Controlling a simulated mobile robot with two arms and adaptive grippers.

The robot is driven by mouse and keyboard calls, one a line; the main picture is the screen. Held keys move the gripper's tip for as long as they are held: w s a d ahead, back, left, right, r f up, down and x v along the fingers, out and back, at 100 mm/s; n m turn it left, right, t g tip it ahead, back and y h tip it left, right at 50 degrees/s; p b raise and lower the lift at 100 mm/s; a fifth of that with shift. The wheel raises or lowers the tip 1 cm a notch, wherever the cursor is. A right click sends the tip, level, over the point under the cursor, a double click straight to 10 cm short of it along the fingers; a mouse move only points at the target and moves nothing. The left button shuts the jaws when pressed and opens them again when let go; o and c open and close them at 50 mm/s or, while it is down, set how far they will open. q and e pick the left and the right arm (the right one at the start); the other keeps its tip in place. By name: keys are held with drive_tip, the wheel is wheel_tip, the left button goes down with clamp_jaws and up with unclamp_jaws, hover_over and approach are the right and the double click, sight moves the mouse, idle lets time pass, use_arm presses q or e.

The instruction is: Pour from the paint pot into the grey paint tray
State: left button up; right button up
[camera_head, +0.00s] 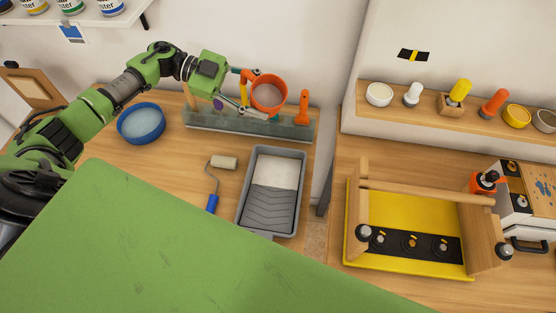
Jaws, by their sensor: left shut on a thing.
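The paint pot (269,93) is an orange-red cup with a pinkish inside. My left gripper (248,96) is shut on it and holds it above a grey-green rack, behind the grey tray. The pot looks about upright, with its opening facing the camera. The grey paint tray (246,220) lies on the wooden bench in the middle, with a pale well at the far end and a ribbed slope at the near end. The pot is apart from the tray, beyond its far edge. My right gripper is not in view.
A paint roller (223,162) with a blue handle lies left of the tray. A blue bowl (141,123) stands farther left. The rack (200,121) holds upright tools, including an orange one (304,107). A yellow-based wooden fixture (408,205) stands right, past a gap between benches.

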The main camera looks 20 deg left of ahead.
sight(260, 83)
use_arm(q)
drive_tip(key=r, duration=0.1)
drive_tip(key=w+a+r+n+h, duration=0.1)
drive_tip(key=r+n+h+b, duration=0.1)
drive_tip(key=shift+w+a, duration=0.2)
drive_tip(key=shift+w, duration=0.05)
drive_tip(key=shift+w+a+r+n+g, duration=0.15)
drive_tip(key=shift+r+n+g, duration=0.25)
drive_tip(key=shift+r, duration=0.2)
drive_tip(key=shift+w+a+r+n+h, duration=0.1)
drive_tip(key=shift+w+r+n+h, duration=0.1)
drive_tip(key=shift+r+n+h, duration=0.35)
drive_tip(key=shift+r+p, duration=1.85)
drive_tip(key=shift+r, duration=0.4)
drive_tip(key=shift+f, duration=0.1)
